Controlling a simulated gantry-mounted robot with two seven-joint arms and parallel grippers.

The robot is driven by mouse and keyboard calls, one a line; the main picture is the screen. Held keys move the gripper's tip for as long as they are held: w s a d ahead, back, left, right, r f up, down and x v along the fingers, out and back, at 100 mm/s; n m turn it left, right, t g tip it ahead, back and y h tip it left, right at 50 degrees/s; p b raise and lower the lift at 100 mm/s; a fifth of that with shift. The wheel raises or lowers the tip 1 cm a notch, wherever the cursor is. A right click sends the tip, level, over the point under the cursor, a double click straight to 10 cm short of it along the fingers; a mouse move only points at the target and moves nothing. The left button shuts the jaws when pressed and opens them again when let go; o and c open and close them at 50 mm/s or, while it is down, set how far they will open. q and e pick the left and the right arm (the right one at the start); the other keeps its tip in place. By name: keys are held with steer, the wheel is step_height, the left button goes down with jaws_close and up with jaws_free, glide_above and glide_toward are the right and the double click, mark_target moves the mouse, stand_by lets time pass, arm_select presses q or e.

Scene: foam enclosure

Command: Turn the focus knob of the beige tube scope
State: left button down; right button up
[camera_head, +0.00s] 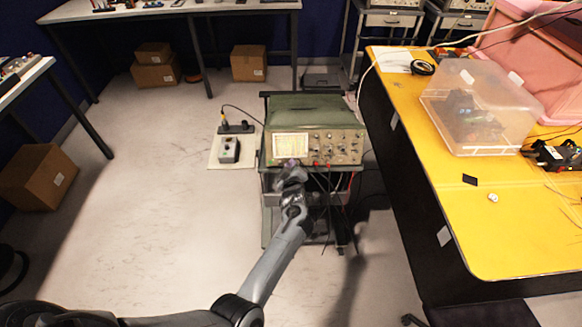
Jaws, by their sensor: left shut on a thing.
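The beige tube scope (341,147) stands on a dark cart, with a green top and a lit screen at the left of its front panel. Several knobs and leads are on the panel right of the screen. My left gripper (291,166) is at the front panel, just below the screen's lower edge. It is shut on a small part there, most likely a knob, which its fingers hide. The focus knob cannot be made out separately. My right gripper is not in view.
Cables hang from the scope's front over the cart (268,222). A yellow table (472,232) with a clear plastic box (480,105) stands to the right. A small grey device (229,150) sits on a pale board left of the scope.

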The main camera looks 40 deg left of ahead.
arm_select(q)
steer(key=c, duration=1.1)
jaws_free()
